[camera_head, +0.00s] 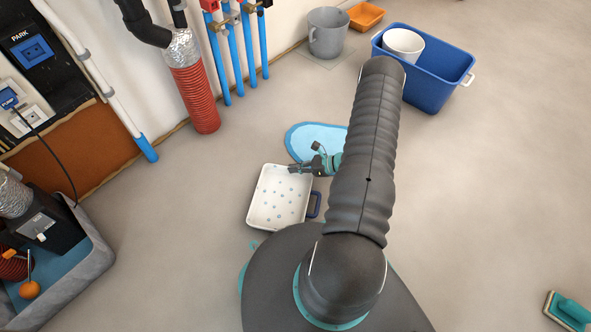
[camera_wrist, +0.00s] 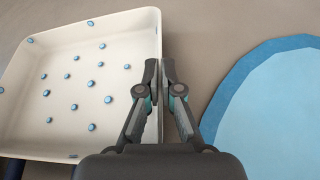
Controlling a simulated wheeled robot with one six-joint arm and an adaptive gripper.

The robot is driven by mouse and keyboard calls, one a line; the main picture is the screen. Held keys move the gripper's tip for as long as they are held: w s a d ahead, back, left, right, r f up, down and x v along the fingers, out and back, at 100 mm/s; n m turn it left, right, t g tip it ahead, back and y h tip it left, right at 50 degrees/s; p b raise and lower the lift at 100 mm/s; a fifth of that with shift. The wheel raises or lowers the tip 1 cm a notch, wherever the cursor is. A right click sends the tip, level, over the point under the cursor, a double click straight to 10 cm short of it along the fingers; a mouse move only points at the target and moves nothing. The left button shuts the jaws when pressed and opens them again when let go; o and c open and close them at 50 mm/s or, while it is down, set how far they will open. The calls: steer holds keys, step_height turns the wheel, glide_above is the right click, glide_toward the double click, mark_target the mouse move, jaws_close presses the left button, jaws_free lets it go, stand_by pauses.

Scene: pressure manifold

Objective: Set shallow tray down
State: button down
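The shallow tray (camera_head: 263,214) is white with small blue dots inside and a dark blue handle on its right side. In the wrist view the tray (camera_wrist: 100,35) fills the left half. My gripper (camera_head: 293,169) is at the tray's upper right rim. In the wrist view the fingertips of my gripper (camera_wrist: 159,72) are close together, one on each side of the tray's right wall, so it looks shut on that rim. The tray looks about level. I cannot tell whether its underside touches the floor.
A light blue flat patch (camera_head: 312,136) with a darker border lies beside the tray. A blue tub (camera_head: 432,88) holds a white bucket (camera_head: 403,43). A grey bucket (camera_head: 327,35) and orange bin (camera_head: 366,15) stand behind. A teal scrubber (camera_head: 572,311) lies right. Floor left of the tray is clear.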

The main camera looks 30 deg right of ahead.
steer(key=shift+f, duration=0.4)
steer(key=shift+f, duration=0.1)
steer(key=c, duration=1.3)
jaws_free()
